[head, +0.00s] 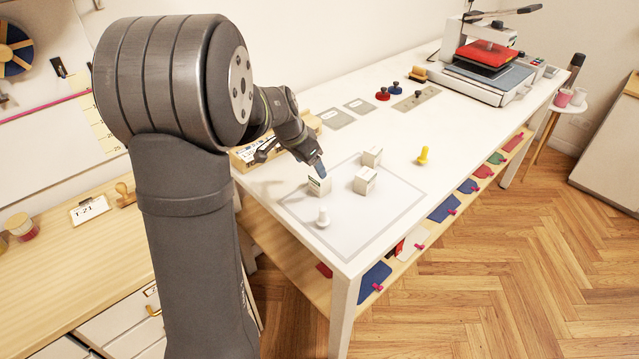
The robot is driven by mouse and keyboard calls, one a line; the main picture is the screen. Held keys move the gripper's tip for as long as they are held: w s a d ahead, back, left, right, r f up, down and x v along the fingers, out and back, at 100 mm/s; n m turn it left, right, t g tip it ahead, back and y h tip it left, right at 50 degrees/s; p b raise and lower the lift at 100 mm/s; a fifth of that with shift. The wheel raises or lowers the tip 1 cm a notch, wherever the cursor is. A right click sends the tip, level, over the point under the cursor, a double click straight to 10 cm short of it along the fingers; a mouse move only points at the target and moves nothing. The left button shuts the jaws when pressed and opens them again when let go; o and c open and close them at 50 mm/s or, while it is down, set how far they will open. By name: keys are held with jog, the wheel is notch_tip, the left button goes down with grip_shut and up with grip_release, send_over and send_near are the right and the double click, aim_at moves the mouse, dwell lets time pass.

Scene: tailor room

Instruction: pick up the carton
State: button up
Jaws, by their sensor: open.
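Three small white box-shaped items stand on the white table inside a grey outlined square. The nearest to my gripper is a white carton (319,187) with a dark green mark near its top. A second white box (365,181) stands to its right, and a third white box (372,156) stands just behind that one. My gripper (320,170) is open and points down, with its blue fingertip right at the top of the left carton. I cannot tell whether it touches the carton or whether the fingers straddle it.
A white peg-like piece (323,217) stands in front of the left carton. A yellow piece (423,156) stands to the right, outside the square. The square's front right is clear.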

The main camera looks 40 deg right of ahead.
aim_at(317, 177)
jog(key=x, duration=0.9)
jog(key=shift+s+f, duration=0.2)
jog(key=c, duration=1)
jog(key=shift+c, duration=0.4)
jog(key=shift+r, duration=0.15)
